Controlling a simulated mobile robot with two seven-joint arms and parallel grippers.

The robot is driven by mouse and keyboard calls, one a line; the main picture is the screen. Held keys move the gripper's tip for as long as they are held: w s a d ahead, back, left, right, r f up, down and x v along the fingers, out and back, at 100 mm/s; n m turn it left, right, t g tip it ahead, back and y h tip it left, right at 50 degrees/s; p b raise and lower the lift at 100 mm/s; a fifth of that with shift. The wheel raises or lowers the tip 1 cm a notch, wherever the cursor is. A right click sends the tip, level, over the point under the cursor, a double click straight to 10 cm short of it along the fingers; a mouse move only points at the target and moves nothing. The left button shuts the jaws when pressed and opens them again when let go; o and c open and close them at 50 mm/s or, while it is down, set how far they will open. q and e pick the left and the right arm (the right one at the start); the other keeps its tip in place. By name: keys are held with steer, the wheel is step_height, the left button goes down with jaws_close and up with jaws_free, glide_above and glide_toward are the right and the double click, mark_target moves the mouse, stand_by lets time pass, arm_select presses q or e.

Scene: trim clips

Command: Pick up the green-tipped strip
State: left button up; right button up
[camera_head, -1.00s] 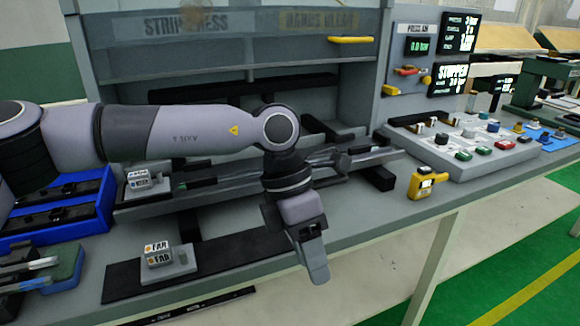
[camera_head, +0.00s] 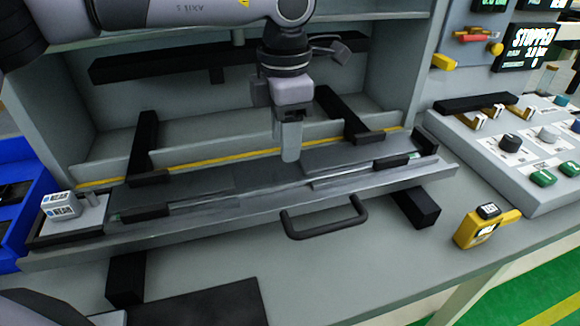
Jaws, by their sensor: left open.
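A long, thin strip (camera_head: 340,180) lies in the shallow grey tray (camera_head: 240,222) in front of the machine. Small green spots show near its left end and its right end, beside dark blocks. I cannot tell clearly whether this is one strip or several. My left gripper (camera_head: 289,152) points down above the back of the tray, near its middle. It is open and holds nothing that I can see. Its fingers overlap in this view, so the gap is hard to see. My right gripper is out of view.
A black handle (camera_head: 325,218) sticks out from the tray's front. A NEAR block (camera_head: 60,205) stands at the tray's left end. A yellow device (camera_head: 478,228) and a control panel (camera_head: 530,145) stand at right. The machine's walls enclose the back.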

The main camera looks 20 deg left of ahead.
mark_target(290, 182)
arm_select(q)
steer(key=f, duration=0.4)
steer(key=d+f+p, duration=0.1)
steer(key=f, duration=0.2)
steer(key=shift+s, duration=0.3)
steer(key=shift+c, duration=0.3)
jaws_close()
